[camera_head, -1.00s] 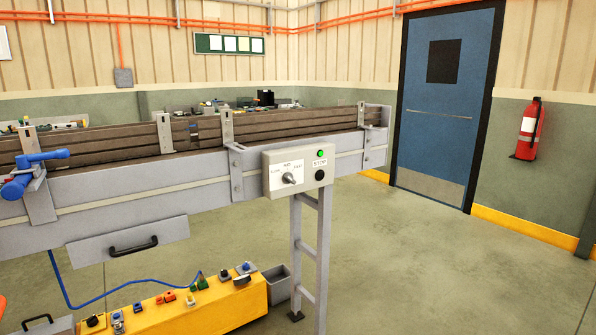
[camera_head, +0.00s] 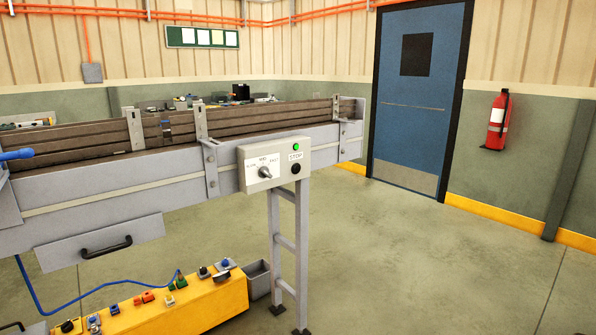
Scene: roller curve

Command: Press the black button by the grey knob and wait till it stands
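The black button (camera_head: 295,169) sits on the right part of a light control box, under the label STOP. The grey knob (camera_head: 265,173) is to its left, on a white dial plate with speed marks. A green light (camera_head: 296,147) glows above the label. The control box (camera_head: 247,155) is fixed to the side of a grey conveyor (camera_head: 100,184). Neither of my grippers shows, and nothing touches the button or the knob. I cannot tell from this frame whether the conveyor is moving.
A yellow bench (camera_head: 205,300) with several small parts stands below the conveyor. A grey bin (camera_head: 257,280) is beside it, near the support leg (camera_head: 287,245). A drawer front with a black handle (camera_head: 107,247) hangs under the conveyor. The floor to the right is clear, toward a blue door (camera_head: 415,100).

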